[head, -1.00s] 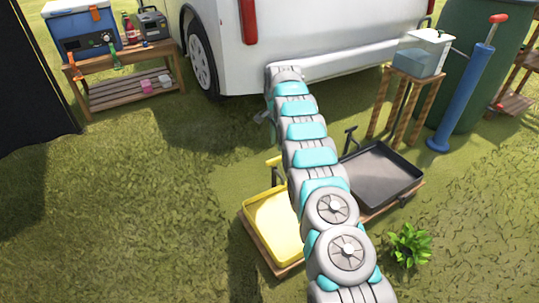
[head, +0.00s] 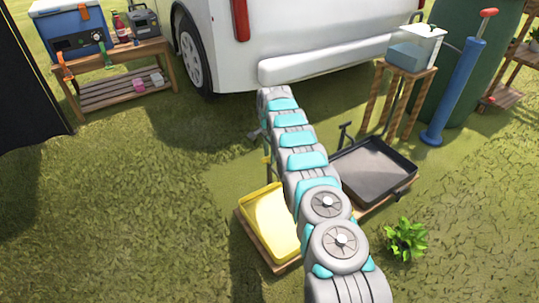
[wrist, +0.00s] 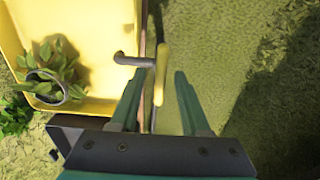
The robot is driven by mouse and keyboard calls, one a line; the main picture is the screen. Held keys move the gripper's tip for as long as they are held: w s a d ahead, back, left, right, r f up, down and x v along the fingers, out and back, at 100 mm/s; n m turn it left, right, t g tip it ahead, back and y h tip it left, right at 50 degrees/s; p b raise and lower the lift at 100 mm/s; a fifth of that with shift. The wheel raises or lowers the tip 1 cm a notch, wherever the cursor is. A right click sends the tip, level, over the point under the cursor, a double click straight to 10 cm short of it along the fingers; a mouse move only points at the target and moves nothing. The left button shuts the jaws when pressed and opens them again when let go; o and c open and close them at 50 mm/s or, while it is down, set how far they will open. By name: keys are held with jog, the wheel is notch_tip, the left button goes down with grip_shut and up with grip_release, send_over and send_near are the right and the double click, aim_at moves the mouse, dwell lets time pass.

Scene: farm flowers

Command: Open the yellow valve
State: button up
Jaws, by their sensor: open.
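The yellow valve handle (wrist: 162,68) is a narrow upright bar in the wrist view, beside a grey spout (wrist: 126,60) that reaches over the yellow basin (wrist: 100,103). The basin also shows in the head view (head: 270,222), left of my arm. A small yellow part of the valve (head: 265,160) shows just above it. My gripper (wrist: 160,74) is open, with one dark green finger on each side of the handle. I cannot tell whether either finger touches it. In the head view my gripper (head: 257,134) is small and partly hidden by my arm.
A potted plant (wrist: 50,82) sits in the yellow basin. A black basin (head: 372,172) with its own tap stands to the right. A white vehicle (head: 300,35) is behind. A blue pump (head: 455,95) and a wooden stand (head: 405,100) are at right. Open grass lies left.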

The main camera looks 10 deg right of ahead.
grip_shut()
dwell(0.3)
dwell(0.3)
